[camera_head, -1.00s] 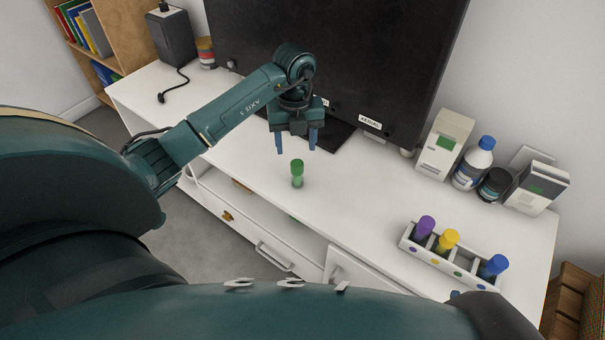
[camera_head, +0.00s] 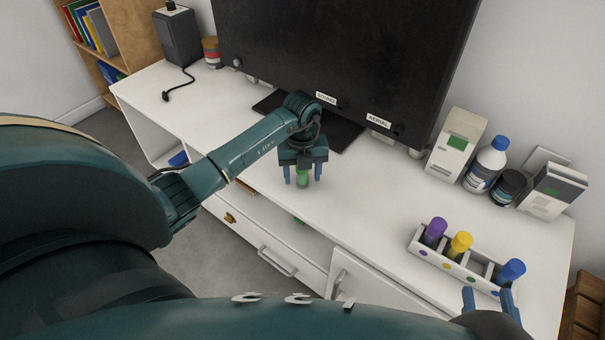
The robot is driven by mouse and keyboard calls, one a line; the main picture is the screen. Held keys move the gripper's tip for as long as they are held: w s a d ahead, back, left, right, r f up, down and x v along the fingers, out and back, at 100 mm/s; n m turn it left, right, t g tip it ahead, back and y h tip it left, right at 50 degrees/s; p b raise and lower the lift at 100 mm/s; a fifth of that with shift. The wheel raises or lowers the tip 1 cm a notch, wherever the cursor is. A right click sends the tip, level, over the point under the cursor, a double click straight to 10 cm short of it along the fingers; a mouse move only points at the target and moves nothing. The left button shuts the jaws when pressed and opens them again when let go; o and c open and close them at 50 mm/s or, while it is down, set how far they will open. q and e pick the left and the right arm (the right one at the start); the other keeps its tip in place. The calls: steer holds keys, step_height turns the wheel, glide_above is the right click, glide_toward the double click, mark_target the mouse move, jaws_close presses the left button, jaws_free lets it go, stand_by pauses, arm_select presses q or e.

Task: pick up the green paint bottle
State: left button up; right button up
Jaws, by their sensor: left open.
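The green paint bottle (camera_head: 303,181) stands upright on the white tabletop, in front of the monitor; its upper part is hidden by my gripper. My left gripper (camera_head: 303,180) is open, pointing down over the bottle, with one blue finger on each side of it. I cannot tell whether the fingers touch it. My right gripper (camera_head: 487,294) is at the lower right edge, its two blue fingers apart and empty, just in front of the paint rack.
The white rack (camera_head: 427,254) holds purple (camera_head: 435,231), yellow (camera_head: 460,244) and blue (camera_head: 512,270) bottles, with an empty slot between yellow and blue. A black monitor (camera_head: 340,60) stands behind my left gripper. Boxes and a white bottle (camera_head: 486,165) stand at the back right.

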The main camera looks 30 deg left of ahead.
arm_select(q)
steer(key=shift+c, duration=0.4)
steer(key=c, duration=1)
